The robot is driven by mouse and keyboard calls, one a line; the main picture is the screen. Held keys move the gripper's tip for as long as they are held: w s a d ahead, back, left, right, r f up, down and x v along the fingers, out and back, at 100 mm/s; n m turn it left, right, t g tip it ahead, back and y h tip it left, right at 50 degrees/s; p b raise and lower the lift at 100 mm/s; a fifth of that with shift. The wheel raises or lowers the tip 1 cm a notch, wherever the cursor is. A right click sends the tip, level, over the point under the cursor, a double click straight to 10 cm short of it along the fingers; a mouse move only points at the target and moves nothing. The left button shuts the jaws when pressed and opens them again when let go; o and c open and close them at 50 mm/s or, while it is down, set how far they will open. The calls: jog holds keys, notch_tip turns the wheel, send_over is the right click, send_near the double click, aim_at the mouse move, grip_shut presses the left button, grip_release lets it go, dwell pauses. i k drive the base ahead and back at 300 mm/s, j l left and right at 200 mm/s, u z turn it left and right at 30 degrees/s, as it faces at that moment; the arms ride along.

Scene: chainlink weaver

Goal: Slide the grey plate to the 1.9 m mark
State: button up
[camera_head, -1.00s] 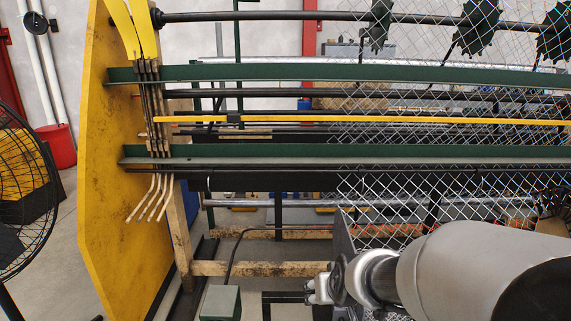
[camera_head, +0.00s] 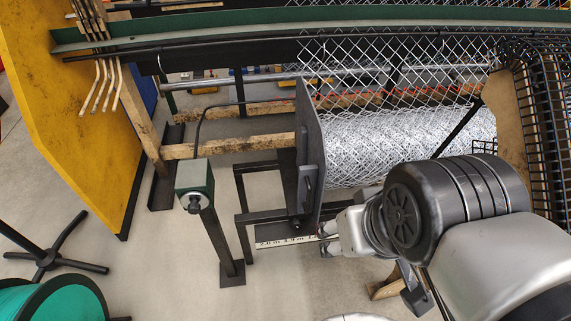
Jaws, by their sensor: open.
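The grey plate (camera_head: 313,140) stands upright in the middle of the head view, seen nearly edge-on. A dark handle (camera_head: 308,182) is on its left face. Below it a white scale strip (camera_head: 280,242) shows the marks 2.0 m and 1.9 m, with the numbers falling to the right. The plate's lower end is just right of the 1.9 m label. My gripper (camera_head: 325,239) is open, at the right of the plate's lower end and close to the strip. I cannot tell whether it touches the plate, and its far finger is partly hidden.
A black frame (camera_head: 242,190) carries the strip. A green box on a post (camera_head: 195,182) stands to its left. Rolled chainlink mesh (camera_head: 420,140) lies behind my arm on the right. A yellow panel (camera_head: 70,110) stands at left. The floor at front left is partly clear.

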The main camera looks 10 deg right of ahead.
aim_at(303, 167)
jog(key=j+z, duration=0.25)
jog(key=z, duration=0.15)
jog(key=j+z, duration=0.5)
jog(key=z, duration=0.25)
